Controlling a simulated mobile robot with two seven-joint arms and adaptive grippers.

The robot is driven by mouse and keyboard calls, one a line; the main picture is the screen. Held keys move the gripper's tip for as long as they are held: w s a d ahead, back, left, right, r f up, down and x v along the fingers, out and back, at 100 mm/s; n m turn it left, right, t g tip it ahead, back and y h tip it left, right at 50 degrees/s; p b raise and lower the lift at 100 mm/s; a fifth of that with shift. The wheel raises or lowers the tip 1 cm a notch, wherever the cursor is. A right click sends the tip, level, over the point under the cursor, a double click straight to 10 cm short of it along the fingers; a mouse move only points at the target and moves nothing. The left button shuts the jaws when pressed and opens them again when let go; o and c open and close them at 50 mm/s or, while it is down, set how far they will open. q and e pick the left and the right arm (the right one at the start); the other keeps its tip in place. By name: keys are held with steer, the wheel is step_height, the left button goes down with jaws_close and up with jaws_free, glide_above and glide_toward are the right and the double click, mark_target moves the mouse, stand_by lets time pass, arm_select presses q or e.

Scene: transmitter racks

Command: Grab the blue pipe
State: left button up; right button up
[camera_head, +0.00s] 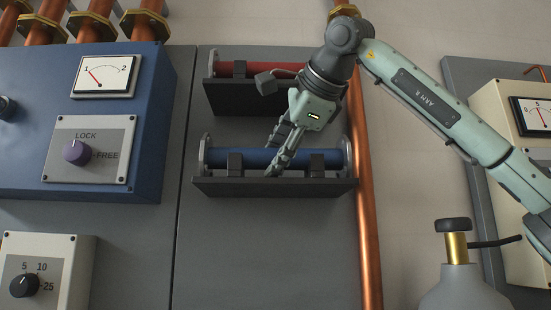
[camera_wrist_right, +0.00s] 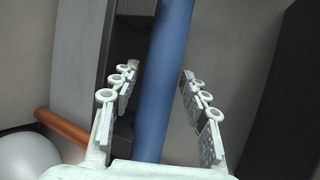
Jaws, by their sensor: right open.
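The blue pipe (camera_head: 221,160) lies level on the lower dark shelf (camera_head: 275,188) in the head view, held in black brackets with grey flanges at its ends. My right gripper (camera_head: 276,160) comes down from above to the middle of the pipe and hides part of it. In the right wrist view the pipe (camera_wrist_right: 165,85) runs between the two fingers of the open gripper (camera_wrist_right: 156,108), with a gap to the right finger. Whether the left finger touches it I cannot tell. My left gripper is not in view.
A red pipe (camera_head: 225,70) lies on the upper shelf (camera_head: 235,97), just above. A copper pipe (camera_head: 366,220) runs vertically right of the shelves. A blue panel (camera_head: 40,150) with a gauge and knob stands left. A grey cylinder (camera_head: 462,293) stands at the lower right.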

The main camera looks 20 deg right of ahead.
jaws_close()
steer(key=shift+s+r, duration=0.1)
steer(key=shift+r, duration=0.15)
stand_by(0.3)
